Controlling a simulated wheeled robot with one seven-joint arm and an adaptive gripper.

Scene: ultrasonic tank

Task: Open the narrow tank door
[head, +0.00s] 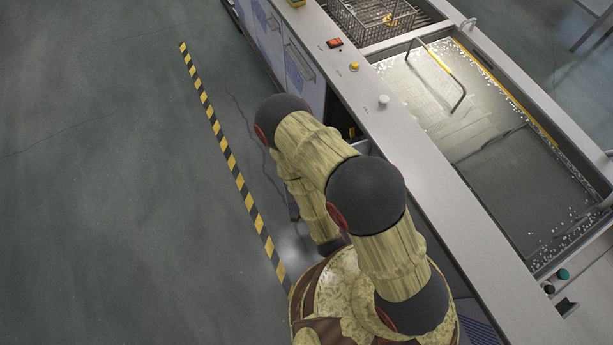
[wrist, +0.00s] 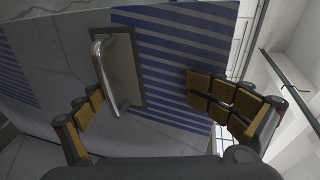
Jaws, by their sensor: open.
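In the wrist view, a blue-and-white striped door panel (wrist: 185,50) fills the upper middle. Its metal bar handle (wrist: 110,75) stands in front of a grey recessed plate. My gripper (wrist: 145,92) is open, with a padded finger on each side of the picture. The handle lies between the fingers, nearer the left one, and nothing is visibly gripped. In the head view my arm hides the gripper and most of the front beside it. I cannot tell for sure whether this panel stands ajar.
The tank (head: 520,185) with a wire handle (head: 445,75) is set in a long grey counter (head: 425,165). Other cabinet fronts with handles (head: 300,62) lie farther up. The floor to the left is clear, marked by yellow-black tape (head: 228,155). Pale structure (wrist: 295,60) lies right of the panel.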

